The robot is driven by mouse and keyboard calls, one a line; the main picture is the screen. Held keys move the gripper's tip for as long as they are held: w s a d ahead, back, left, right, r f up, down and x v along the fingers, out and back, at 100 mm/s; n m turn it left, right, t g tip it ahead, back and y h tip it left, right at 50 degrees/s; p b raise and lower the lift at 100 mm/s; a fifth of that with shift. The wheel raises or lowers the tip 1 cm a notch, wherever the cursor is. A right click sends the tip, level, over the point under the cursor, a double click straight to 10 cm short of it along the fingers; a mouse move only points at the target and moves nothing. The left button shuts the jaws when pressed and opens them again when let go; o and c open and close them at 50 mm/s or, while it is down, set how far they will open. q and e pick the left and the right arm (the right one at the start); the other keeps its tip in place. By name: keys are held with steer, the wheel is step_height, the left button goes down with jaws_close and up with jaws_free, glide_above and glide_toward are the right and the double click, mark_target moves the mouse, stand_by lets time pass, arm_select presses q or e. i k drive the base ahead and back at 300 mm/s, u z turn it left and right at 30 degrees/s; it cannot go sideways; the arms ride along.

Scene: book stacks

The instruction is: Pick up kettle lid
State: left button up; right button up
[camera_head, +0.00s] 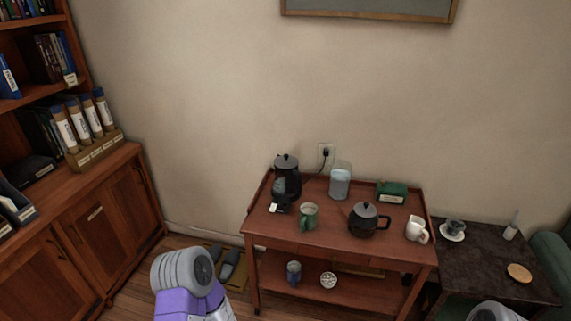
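A dark kettle-shaped pot (362,225) with a spout and handle stands on the top of the red-brown wooden cart (320,246). A greyish lid with a small knob (366,210) sits on it. A taller black appliance (289,184) stands at the back left of the cart top, also with a knobbed lid (286,161); I cannot tell for certain which of the two is the kettle. My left arm shows at the bottom, left of the cart, and part of my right arm at the bottom right edge. Neither gripper's fingers are in view.
A green mug (309,216), a clear container (340,182), a green box (391,191) and a white mug (416,229) share the cart top. A dark side table (485,270) stands at right, with a cup on a saucer (453,231). A bookcase (110,235) fills the left.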

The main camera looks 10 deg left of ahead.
mark_target(287, 162)
steer(key=k, duration=0.5)
steer(key=u, duration=0.8)
steer(key=i, duration=1.8)
steer(key=z, duration=0.25)
